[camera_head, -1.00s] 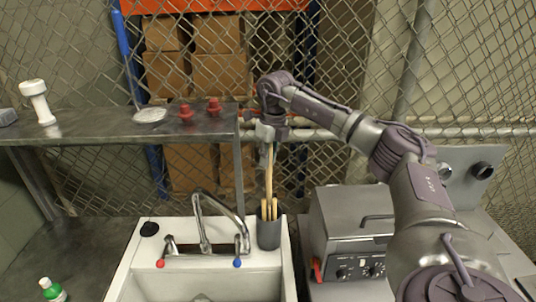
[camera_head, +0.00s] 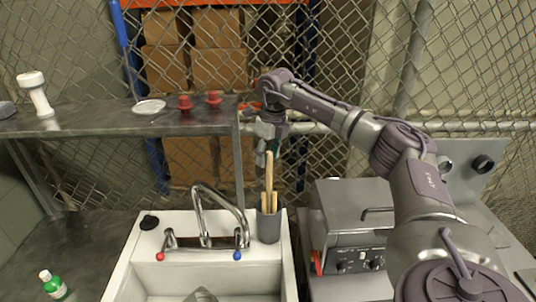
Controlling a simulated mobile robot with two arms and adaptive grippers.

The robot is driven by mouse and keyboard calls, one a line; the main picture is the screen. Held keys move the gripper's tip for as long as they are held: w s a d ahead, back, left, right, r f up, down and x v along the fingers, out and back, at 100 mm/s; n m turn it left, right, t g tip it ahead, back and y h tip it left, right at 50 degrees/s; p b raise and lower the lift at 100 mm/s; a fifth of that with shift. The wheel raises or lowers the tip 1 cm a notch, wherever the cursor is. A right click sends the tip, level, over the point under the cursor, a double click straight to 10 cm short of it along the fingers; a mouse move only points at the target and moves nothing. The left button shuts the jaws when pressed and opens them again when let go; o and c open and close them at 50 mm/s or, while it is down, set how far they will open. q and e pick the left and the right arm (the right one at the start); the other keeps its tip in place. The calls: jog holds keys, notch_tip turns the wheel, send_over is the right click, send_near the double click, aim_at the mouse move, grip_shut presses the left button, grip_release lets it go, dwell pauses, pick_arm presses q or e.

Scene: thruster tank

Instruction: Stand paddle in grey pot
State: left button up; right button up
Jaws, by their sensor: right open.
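The grey pot (camera_head: 268,226) stands upright on the back right corner of the white sink. Several wooden handles stand in it, and the tallest one, the paddle (camera_head: 268,172), rises from the pot nearly upright. My right gripper (camera_head: 268,152) is open just above and around the top of the tall paddle, coming down from my arm's wrist. The fingers are small and partly blurred against the fence, so I cannot tell whether they touch the paddle. My left gripper is not in view.
The white sink (camera_head: 122,285) has a metal faucet (camera_head: 215,210) left of the pot. A grey fryer-like appliance (camera_head: 345,225) stands to the right. A metal shelf (camera_head: 100,117) at the left holds red items (camera_head: 185,103), a white plate (camera_head: 149,106) and a white stand (camera_head: 36,95).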

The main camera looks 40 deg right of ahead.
jog(key=shift+r, duration=0.15)
notch_tip(320, 180, up, 12)
jog(key=s, duration=0.1)
jog(key=shift+s+f, duration=0.2)
jog(key=shift+s, duration=0.05)
dwell(1.0)
